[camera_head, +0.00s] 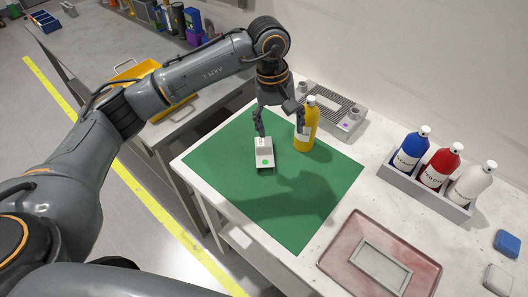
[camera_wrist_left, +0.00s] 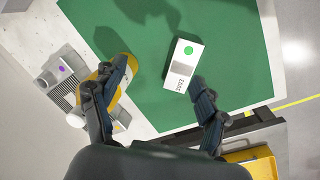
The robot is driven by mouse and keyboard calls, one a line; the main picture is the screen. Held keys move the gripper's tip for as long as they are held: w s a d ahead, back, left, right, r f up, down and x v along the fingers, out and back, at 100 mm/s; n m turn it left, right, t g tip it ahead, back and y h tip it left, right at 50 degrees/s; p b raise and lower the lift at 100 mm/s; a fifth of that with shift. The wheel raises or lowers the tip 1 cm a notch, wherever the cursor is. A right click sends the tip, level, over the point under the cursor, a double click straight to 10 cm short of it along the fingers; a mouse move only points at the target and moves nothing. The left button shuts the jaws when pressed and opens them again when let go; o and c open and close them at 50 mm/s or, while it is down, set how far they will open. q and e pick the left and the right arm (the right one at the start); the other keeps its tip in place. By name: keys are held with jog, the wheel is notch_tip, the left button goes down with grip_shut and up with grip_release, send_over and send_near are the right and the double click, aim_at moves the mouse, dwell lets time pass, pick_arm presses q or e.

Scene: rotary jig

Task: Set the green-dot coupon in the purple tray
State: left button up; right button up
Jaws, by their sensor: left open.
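The green-dot coupon (camera_head: 264,154) is a pale block with a green dot and a dark patch, lying on the green mat. In the left wrist view the coupon (camera_wrist_left: 182,66) lies by the right finger, with printed characters on its near end. My left gripper (camera_head: 280,124) is open and empty, pointing down over the mat, with one finger near the coupon's far end. It also shows in the left wrist view (camera_wrist_left: 163,75). No clearly purple tray shows; a grey perforated holder (camera_head: 330,104) with a purple dot stands at the back. My right gripper is out of view.
A yellow bottle (camera_head: 306,128) stands close beside one left finger. A grey rack (camera_head: 425,190) holds blue, red and white bottles at the right. A reddish tray (camera_head: 335,262) with a grey frame lies in front. The mat's front part (camera_head: 290,225) is clear.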

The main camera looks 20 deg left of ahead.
pick_arm(q)
jog(key=a+r+y, duration=0.2)
jog(key=a, duration=0.2)
jog(key=p, duration=0.2)
send_over(264, 151)
jog(key=shift+n, duration=0.3)
jog(key=f, duration=0.8)
jog(key=shift+s+d+f, duration=0.1)
jog(key=shift+s, duration=0.3)
jog(key=f, duration=0.1)
jog(key=f+p, duration=0.1)
jog(key=f, duration=0.1)
jog(key=f+p, duration=0.1)
jog(key=f, duration=0.1)
jog(key=shift+w+f, duration=0.2)
jog(key=shift+w, duration=0.15)
jog(key=shift+f, duration=0.2)
jog(key=c, duration=1.3)
jog(key=shift+c, duration=0.9)
jog(key=shift+r, duration=0.2)
